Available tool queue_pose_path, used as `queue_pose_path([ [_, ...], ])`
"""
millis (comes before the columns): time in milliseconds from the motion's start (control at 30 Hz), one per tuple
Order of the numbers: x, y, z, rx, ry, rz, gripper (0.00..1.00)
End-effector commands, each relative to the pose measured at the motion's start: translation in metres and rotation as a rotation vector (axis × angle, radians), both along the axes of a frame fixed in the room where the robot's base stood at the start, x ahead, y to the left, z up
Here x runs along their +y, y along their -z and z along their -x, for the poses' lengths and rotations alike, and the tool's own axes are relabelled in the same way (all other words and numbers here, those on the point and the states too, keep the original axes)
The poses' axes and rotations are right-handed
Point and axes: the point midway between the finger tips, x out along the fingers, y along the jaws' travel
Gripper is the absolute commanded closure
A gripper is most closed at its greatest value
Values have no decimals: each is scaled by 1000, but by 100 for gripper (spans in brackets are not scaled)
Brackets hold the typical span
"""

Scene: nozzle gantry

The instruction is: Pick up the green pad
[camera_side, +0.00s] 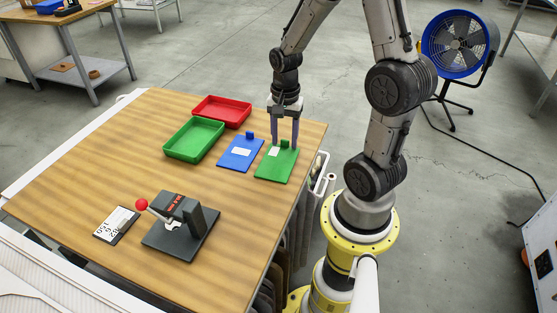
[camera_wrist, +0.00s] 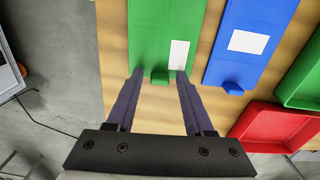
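The green pad (camera_side: 272,172) lies flat at the right edge of the wooden table, with a white label and a small raised green tab (camera_wrist: 160,77) at its far end. My gripper (camera_side: 284,147) points down over that end. In the wrist view the open fingers (camera_wrist: 160,73) stand on either side of the tab, with gaps between them and it. The pad (camera_wrist: 158,35) also fills the top middle of the wrist view. Whether the fingertips touch the pad's surface I cannot tell.
A blue pad (camera_side: 237,160) with its own tab lies just left of the green pad. A green tray (camera_side: 180,155) and a red tray (camera_side: 208,122) stand farther left. A lever device (camera_side: 190,245) and a numbered card (camera_side: 115,226) are near the front.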

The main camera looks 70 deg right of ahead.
Motion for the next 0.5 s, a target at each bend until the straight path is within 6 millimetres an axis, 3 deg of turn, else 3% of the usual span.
queue_pose_path([
  [33, 0, 0, 0, 0, 0, 0, 58],
  [267, 0, 0, 0, -1, 0, 0, 100],
  [500, 0, -1, 0, -1, 0, 1, 100],
])
